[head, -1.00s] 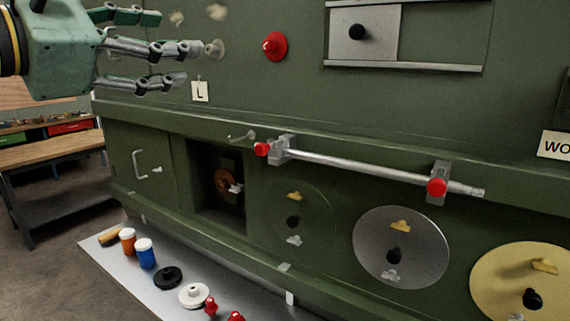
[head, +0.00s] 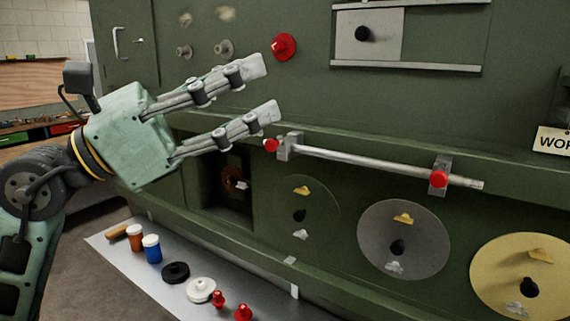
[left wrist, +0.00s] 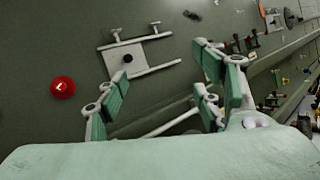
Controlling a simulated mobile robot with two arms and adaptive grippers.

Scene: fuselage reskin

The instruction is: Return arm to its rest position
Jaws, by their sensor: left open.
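My left gripper (head: 270,90) is open and empty in the head view. Its fingers point right and a little upward, in front of the green panel (head: 260,20). It hangs below the red knob (head: 284,46) and just left of the metal rod with red end knobs (head: 370,165). In the left wrist view the fingers (left wrist: 160,105) are spread apart with nothing between them. The red knob (left wrist: 63,88) and the sliding plate with a black knob (left wrist: 127,57) show beyond them. My right gripper is in neither view.
A round grey disc (head: 375,240) and a yellow disc (head: 500,285) are on the lower panel. A dark square opening (head: 232,215) lies below my left gripper. A grey shelf (head: 120,260) holds an orange jar (head: 136,238), a blue jar (head: 152,250) and several small parts. A workbench stands behind at left.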

